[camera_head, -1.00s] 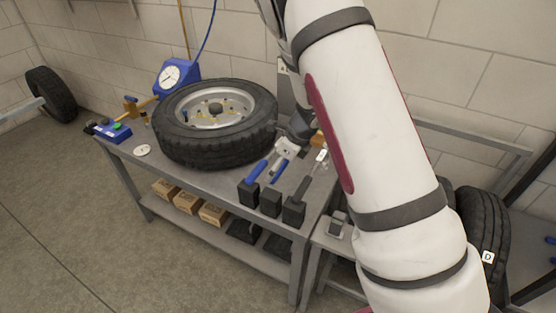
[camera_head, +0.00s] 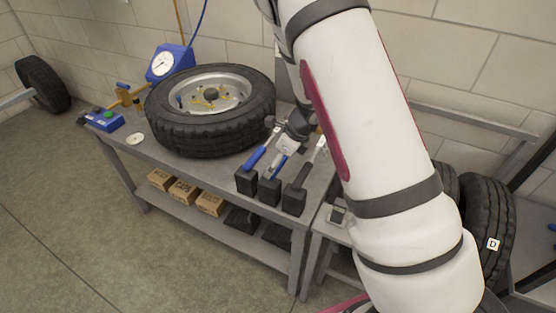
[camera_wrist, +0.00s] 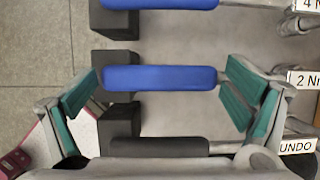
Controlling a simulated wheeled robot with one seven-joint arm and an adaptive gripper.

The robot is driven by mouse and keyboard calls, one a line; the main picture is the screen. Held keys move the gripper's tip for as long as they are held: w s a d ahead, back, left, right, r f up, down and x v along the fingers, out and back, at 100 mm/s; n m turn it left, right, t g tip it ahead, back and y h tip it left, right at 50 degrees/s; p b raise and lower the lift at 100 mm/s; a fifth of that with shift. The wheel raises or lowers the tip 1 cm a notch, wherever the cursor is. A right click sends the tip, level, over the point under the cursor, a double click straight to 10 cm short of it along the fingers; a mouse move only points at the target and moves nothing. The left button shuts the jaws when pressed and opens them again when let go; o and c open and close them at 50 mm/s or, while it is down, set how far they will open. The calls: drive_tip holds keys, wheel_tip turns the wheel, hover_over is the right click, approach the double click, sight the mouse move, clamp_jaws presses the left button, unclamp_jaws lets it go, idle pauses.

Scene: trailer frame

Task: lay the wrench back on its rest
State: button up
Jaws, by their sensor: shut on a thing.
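My gripper (camera_head: 284,153) is low over the right end of the bench, at the middle one of three wrenches. In the wrist view, its teal-padded fingers (camera_wrist: 160,88) are at both ends of the middle wrench's blue handle (camera_wrist: 160,78), and it is shut on this wrench. The handle's outer end lies at a black rest block (camera_wrist: 112,83); I cannot tell whether it touches. The middle block also shows in the head view (camera_head: 269,190). The "2 Nm" label (camera_wrist: 305,80) is beside the wrench's far end, which the right finger partly hides.
A blue-handled wrench (camera_head: 259,153) lies to the left and a dark-handled one (camera_head: 305,174) to the right, both close by. A tyre on its rim (camera_head: 210,135) and a blue gauge (camera_head: 168,62) fill the bench behind. Several boxes (camera_head: 183,191) are on the lower shelf.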

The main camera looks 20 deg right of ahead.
drive_tip(key=o, duration=1.5)
drive_tip(key=v, duration=1.2)
drive_tip(key=s+a+r+n+y+p, duration=0.1)
drive_tip(key=s+a+r+n, duration=0.3)
drive_tip(key=s+r+n, duration=0.4)
drive_tip(key=s+r+n+h+p, duration=0.1)
drive_tip(key=s+r+n, duration=0.3)
drive_tip(key=s+n, duration=0.2)
drive_tip(key=s+r+n+h, duration=0.1)
drive_tip(key=s+r+n, duration=0.3)
drive_tip(key=s, duration=0.5)
drive_tip(key=s+d+r+n+h+p, duration=0.1)
drive_tip(key=s+r+n+h, duration=0.1)
drive_tip(key=s+r+n, duration=0.3)
drive_tip(key=shift+s+n+t+p, duration=0.2)
drive_tip(key=shift+s+n, duration=0.4)
drive_tip(key=shift+n, duration=0.4)
drive_tip(key=shift+s+n+t+p, duration=0.2)
drive_tip(key=shift+s+n, duration=0.4)
drive_tip(key=shift+n, duration=0.4)
